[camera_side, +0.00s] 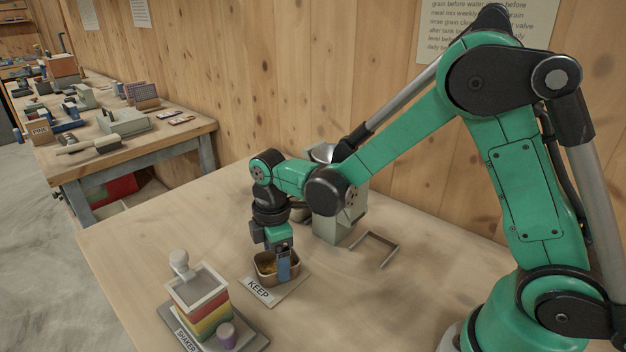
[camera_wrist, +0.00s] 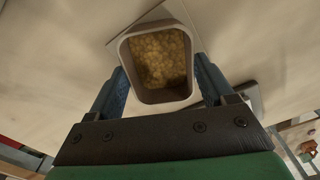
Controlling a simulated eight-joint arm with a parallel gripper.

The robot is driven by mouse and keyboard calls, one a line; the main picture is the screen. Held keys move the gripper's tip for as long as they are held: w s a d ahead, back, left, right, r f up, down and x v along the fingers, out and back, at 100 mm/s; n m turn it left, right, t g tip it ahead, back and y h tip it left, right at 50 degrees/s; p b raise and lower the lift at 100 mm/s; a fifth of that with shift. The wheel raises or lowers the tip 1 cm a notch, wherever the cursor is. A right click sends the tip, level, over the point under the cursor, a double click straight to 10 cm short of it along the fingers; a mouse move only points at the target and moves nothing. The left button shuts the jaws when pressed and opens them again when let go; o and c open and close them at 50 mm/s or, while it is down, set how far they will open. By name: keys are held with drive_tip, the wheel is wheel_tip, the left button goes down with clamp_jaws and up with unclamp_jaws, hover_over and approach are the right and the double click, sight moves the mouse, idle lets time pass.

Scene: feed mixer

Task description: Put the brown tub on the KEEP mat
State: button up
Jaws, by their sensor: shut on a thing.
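The brown tub (camera_side: 264,272) is at the KEEP mat (camera_side: 262,291), over its upper part in the side view. Whether it rests on the mat or hangs just above it, I cannot tell. In the wrist view the tub (camera_wrist: 126,58) is upright and holds yellowish grain-like pieces. My gripper (camera_side: 284,268) points down and is shut on the tub, with a blue finger on each side of it in the wrist view (camera_wrist: 160,88). The mat's KEEP label shows in front of the tub.
Behind stand a grey-green machine (camera_side: 338,222) and an empty square frame (camera_side: 373,250). The table's right front is clear.

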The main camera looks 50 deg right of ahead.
drive_tip(key=o, duration=1.2)
drive_tip(key=shift+f, duration=0.1)
drive_tip(key=shift+o, duration=0.2)
wheel_tip(320, 180, up, 12)
drive_tip(key=s+d+m+t, duration=0.4)
drive_tip(key=s+m+t, duration=0.3)
drive_tip(key=m, duration=0.6)
drive_tip(key=shift+s+d+f, duration=0.25)
drive_tip(key=shift+s+d, duration=0.1)
drive_tip(key=shift+s, duration=0.3)
